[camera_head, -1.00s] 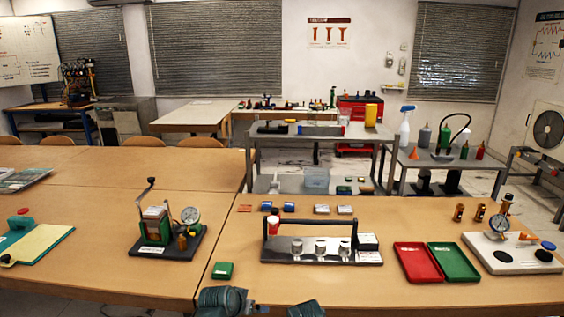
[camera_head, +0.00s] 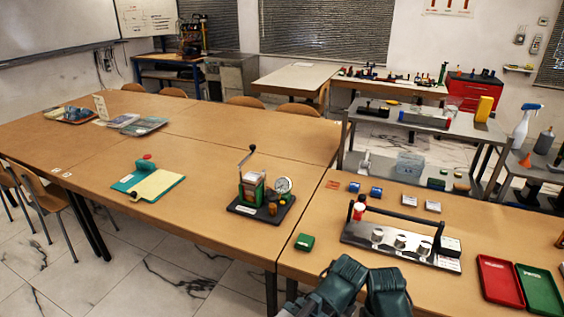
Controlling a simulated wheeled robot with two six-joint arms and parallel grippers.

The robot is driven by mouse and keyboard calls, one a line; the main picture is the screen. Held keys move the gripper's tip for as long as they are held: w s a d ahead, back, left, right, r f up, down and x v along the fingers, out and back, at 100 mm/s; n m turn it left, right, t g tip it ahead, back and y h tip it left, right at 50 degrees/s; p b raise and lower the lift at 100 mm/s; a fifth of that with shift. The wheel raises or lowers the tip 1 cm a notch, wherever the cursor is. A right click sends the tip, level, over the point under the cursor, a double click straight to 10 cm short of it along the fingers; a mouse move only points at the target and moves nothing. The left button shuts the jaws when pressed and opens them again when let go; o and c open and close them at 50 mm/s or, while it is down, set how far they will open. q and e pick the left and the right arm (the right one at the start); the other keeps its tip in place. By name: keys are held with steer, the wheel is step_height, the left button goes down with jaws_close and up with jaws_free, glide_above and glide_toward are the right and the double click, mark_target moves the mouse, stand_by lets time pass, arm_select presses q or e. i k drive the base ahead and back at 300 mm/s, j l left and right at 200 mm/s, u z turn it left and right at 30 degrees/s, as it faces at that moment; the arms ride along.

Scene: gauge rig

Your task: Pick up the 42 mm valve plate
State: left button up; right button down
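No part that I can pick out as the 42 mm valve plate shows; the small parts are too small to read. My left gripper (camera_head: 336,284) and my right gripper (camera_head: 388,291) appear as dark green-grey shapes at the bottom edge, close together in front of the rack. Their fingertips cannot be made out, and nothing shows held in them.
A gauge stand (camera_head: 262,196) and a green block (camera_head: 305,242) lie left of the rack. Blue pieces (camera_head: 354,187) and pale boxes (camera_head: 409,200) lie behind it. A red tray (camera_head: 499,282) and a green tray (camera_head: 540,290) are at right. The left table has clear room around a clipboard (camera_head: 148,184).

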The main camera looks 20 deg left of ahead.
mark_target(253, 178)
steer(key=i+j, duration=0.1)
steer(key=j, duration=0.25)
steer(key=i+j, duration=0.15)
steer(key=j, duration=0.25)
steer(key=i+j, duration=0.1)
steer(key=j, duration=0.25)
steer(key=i+j, duration=0.15)
steer(key=j, duration=0.25)
